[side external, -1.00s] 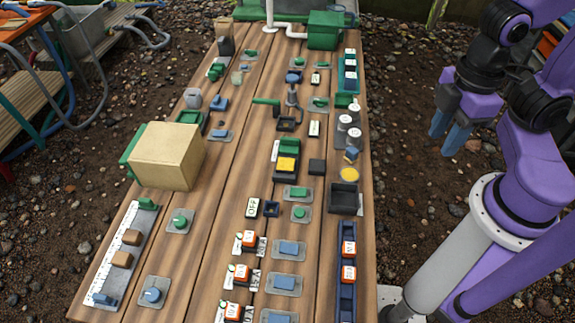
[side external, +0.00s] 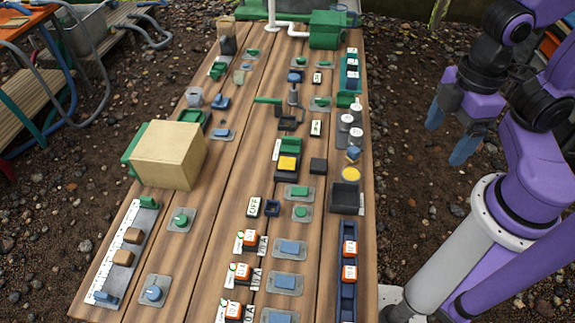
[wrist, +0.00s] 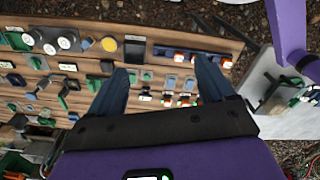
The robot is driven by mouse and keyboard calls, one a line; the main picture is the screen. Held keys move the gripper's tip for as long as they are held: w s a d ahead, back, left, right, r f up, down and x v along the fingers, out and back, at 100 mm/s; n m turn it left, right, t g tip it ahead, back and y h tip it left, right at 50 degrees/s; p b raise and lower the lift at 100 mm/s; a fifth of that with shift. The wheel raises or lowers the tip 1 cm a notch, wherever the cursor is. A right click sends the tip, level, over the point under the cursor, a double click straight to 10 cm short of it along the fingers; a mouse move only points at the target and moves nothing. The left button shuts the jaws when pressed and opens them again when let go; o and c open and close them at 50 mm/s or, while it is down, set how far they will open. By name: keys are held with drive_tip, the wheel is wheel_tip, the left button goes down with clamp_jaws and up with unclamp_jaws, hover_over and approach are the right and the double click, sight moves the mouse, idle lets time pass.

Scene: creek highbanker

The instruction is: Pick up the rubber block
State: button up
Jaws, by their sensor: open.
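My gripper (side external: 450,133) hangs in the air off the table's right side, well apart from the block. Its two blue fingers are spread and empty. They also frame the wrist view (wrist: 160,66), with the table beyond them.
A large tan box (side external: 168,155) stands at left. Switches and buttons crowd the table (side external: 228,185). The air around my gripper is clear.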

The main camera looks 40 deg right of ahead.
drive_tip(key=m, duration=2.2)
hover_over(287, 163)
drive_tip(key=f, duration=2.4)
drive_tip(key=shift+s+a+f, duration=0.15)
drive_tip(key=shift+a, duration=0.05)
drive_tip(key=shift+d+f, duration=0.15)
drive_tip(key=shift+f, duration=2.85)
